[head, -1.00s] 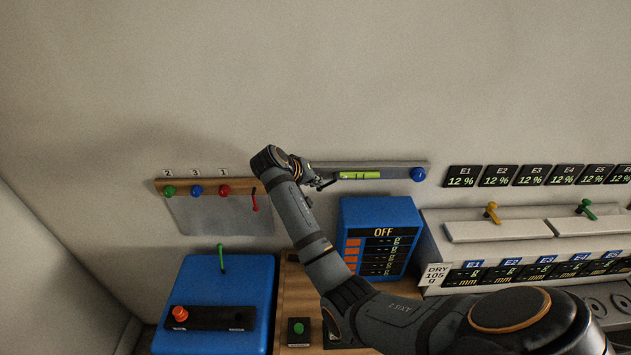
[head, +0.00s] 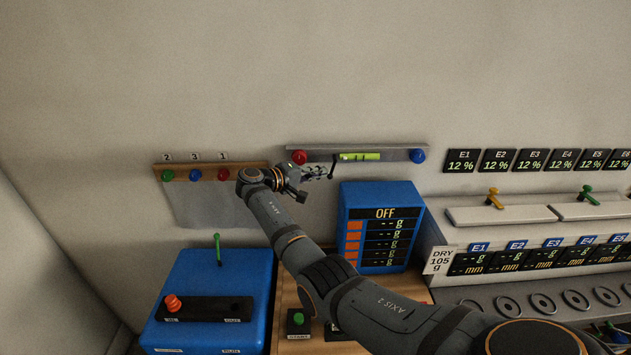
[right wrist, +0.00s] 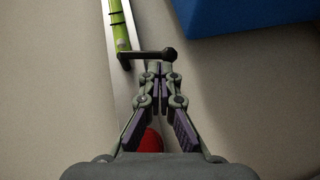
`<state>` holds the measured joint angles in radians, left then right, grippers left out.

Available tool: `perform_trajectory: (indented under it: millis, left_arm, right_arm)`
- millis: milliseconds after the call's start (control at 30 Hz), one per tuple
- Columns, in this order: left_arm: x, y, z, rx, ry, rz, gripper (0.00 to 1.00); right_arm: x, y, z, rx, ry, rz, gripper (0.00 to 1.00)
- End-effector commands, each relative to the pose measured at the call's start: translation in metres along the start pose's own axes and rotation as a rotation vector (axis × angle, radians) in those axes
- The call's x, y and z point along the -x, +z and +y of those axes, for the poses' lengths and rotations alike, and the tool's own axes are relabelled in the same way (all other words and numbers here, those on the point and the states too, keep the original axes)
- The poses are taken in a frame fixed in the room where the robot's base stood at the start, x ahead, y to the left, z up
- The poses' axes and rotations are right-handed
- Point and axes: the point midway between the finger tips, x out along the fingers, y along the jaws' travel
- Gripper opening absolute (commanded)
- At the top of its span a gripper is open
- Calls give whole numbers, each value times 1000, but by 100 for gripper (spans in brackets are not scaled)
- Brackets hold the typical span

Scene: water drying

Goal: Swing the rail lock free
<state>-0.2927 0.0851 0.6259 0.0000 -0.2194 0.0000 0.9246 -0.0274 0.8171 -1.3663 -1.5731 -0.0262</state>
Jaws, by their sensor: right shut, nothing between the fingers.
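A grey rail (head: 395,155) on the wall bears a yellow-green level vial (head: 358,157), a red knob at its left end (head: 299,157) and a blue knob at its right end (head: 418,156). A black lever (head: 333,166) hangs below the rail just left of the vial; I take it for the rail lock. In the right wrist view the lever (right wrist: 147,54) stands crosswise to the rail, its round end free. My right gripper (head: 324,172) is shut and empty beside the lever. In the right wrist view its fingertips (right wrist: 160,68) are close to the lever's end; contact is unclear. My left gripper is out of view.
A wooden strip (head: 214,172) with coloured knobs is at left, partly behind my right arm. A blue scale (head: 380,190) reading OFF stands below the rail. A blue box (head: 200,275) with a green lever stands lower left. The wall above is clear.

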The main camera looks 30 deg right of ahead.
Motion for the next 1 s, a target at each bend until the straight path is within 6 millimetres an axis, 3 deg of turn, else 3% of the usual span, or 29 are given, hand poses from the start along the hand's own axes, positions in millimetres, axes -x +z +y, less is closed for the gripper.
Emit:
perform_trajectory:
  millis: [33, 300, 1000]
  left_arm:
    - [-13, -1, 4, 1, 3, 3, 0]
    - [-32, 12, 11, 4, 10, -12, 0]
    - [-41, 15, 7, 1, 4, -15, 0]
  right_arm:
    - [-3, 2, -8, 20, 30, 0, 0]
    - [-8, 6, -10, 104, 158, 1, 0]
    - [-12, 8, -9, 103, 154, 0, 0]
